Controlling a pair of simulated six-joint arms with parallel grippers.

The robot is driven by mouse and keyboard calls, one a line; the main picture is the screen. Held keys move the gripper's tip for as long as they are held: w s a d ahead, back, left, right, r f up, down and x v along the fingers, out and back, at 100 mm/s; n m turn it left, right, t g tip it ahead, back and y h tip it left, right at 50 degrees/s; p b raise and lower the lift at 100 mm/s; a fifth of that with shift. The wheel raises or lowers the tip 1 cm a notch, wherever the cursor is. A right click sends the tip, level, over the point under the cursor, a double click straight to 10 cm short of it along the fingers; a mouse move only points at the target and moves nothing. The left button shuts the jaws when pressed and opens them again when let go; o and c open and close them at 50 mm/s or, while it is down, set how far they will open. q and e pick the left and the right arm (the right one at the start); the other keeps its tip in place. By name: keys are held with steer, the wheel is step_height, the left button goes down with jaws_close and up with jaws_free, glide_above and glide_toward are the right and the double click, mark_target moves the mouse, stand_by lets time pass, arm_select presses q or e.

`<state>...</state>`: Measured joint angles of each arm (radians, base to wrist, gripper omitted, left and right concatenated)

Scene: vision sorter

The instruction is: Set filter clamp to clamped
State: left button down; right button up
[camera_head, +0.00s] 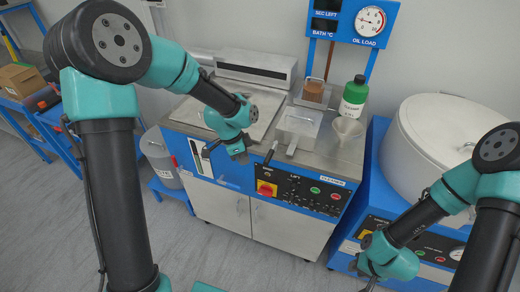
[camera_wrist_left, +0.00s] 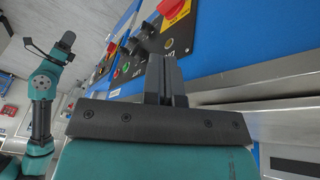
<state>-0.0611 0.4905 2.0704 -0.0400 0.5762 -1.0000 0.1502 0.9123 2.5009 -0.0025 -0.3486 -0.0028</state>
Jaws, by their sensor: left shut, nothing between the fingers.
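I cannot tell for sure which part is the filter clamp. A dark lever (camera_head: 212,148) stands out from the blue front of the fryer-like machine (camera_head: 220,178), beside a white slotted plate (camera_head: 198,157). My left gripper (camera_head: 241,158) is just right of that lever, in front of the blue panel. In the left wrist view its two dark fingers (camera_wrist_left: 166,78) are together with nothing between them. The red knob on a yellow plate (camera_head: 266,188) is below right of it. My right gripper (camera_head: 368,283) is low at the right, and its fingers are too small to read.
A large white round vessel (camera_head: 430,140) is at right. Grey floor (camera_head: 180,240) is clear in front.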

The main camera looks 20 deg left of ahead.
mark_target(271, 155)
arm_select(q)
step_height(271, 155, up, 16)
steer(key=a+m, duration=0.1)
steer(key=m, duration=0.5)
steer(key=shift+w, duration=0.35)
steer(key=shift+f, duration=0.1)
steer(key=d+f, duration=0.6)
steer(key=f, duration=0.4)
steer(key=shift+s+d, duration=0.25)
steer(key=shift+d, duration=0.15)
steer(key=shift+f, duration=0.1)
